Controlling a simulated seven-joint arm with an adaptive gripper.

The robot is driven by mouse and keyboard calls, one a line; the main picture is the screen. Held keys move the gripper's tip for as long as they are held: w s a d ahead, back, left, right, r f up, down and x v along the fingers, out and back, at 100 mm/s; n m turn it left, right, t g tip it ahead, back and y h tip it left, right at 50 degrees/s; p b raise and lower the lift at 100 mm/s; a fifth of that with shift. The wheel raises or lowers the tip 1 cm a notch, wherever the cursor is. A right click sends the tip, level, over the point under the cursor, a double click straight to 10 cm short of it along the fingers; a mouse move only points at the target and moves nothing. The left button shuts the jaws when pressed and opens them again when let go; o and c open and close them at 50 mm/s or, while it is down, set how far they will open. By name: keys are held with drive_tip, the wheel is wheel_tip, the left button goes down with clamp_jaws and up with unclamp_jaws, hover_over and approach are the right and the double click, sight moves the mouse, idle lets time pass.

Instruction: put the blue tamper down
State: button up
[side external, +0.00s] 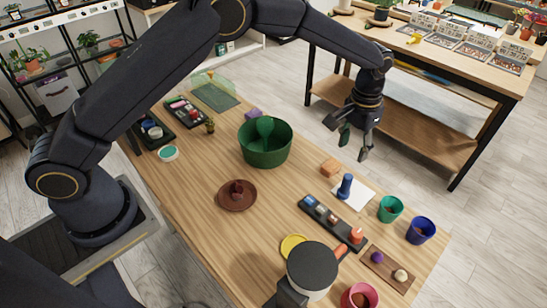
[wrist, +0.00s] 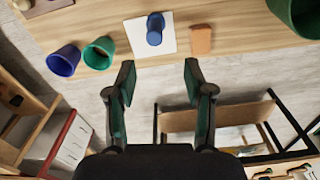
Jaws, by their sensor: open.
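The blue tamper (side external: 346,187) stands upright on a white square sheet (side external: 362,196) near the far edge of the wooden table. In the wrist view the blue tamper (wrist: 154,29) shows near the top, on the white sheet (wrist: 137,38). My gripper (side external: 353,146) is open and empty. It hangs just off the far table edge, apart from the tamper. In the wrist view the two fingers of my gripper (wrist: 160,82) are spread wide, with only floor between their tips.
An orange-brown block (side external: 329,168) sits beside the sheet. A green pot (side external: 390,209) and a blue pot (side external: 421,231) stand to its right. A dark tray (side external: 325,226) lies in front, and a large green pot (side external: 265,150) stands left. Open floor lies beyond the edge.

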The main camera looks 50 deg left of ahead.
drive_tip(key=s+a+r+n+t, duration=0.1)
drive_tip(key=s+a+r+t, duration=0.1)
drive_tip(key=s+a+r, duration=0.65)
drive_tip(key=s+a+r+t, duration=0.1)
drive_tip(key=s+a+r, duration=0.4)
drive_tip(key=r, duration=0.7)
drive_tip(key=s+a+t, duration=0.1)
drive_tip(key=s+a, duration=0.2)
drive_tip(key=s, duration=0.5)
drive_tip(key=s+a+f+t, duration=0.1)
drive_tip(key=s+a, duration=0.2)
drive_tip(key=s, duration=0.6)
drive_tip(key=shift+s+a+n, duration=0.2)
drive_tip(key=shift+a+n, duration=0.05)
drive_tip(key=shift+n, duration=0.15)
